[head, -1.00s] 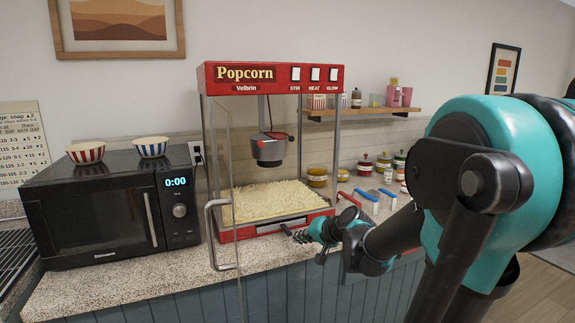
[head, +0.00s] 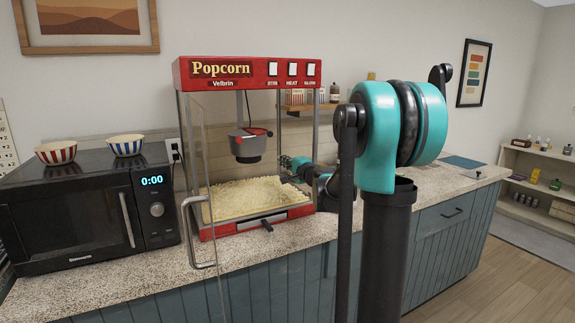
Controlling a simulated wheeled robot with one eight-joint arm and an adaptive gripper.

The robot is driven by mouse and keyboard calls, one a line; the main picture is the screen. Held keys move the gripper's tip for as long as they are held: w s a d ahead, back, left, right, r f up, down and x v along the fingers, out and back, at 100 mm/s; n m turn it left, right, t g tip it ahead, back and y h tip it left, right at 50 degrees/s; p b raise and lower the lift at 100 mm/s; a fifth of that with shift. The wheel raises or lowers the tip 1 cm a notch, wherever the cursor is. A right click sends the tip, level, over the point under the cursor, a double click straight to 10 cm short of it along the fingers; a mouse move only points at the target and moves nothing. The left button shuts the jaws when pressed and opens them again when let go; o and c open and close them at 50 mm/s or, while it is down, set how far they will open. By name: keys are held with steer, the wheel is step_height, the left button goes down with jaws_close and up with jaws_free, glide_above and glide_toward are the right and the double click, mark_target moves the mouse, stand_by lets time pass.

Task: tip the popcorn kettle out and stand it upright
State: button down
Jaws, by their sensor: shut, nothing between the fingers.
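The popcorn machine (head: 243,72) is red with clear sides and stands on the counter. Its grey kettle (head: 247,148) hangs inside from the top, looking upright, with a dark rim and a small red knob at its right. A heap of popcorn (head: 245,198) covers the floor below it. The clear door stands swung open toward me, its metal handle (head: 187,232) at the left front. My gripper (head: 286,161) is shut and empty at the machine's right side, right of and slightly below the kettle, apart from it. Its fingertips are small and partly unclear here.
A black microwave (head: 60,215) with a striped red bowl (head: 55,152) and a striped blue bowl (head: 126,145) on top stands at left. A wall shelf (head: 300,109) is behind the machine at right. My arm hides part of the counter, which is fairly clear farther right.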

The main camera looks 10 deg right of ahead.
steer(key=w+a, duration=0.2)
steer(key=a, duration=0.3)
steer(key=shift+w+a, duration=0.2)
steer(key=shift+w, duration=0.15)
steer(key=shift+a, duration=0.1)
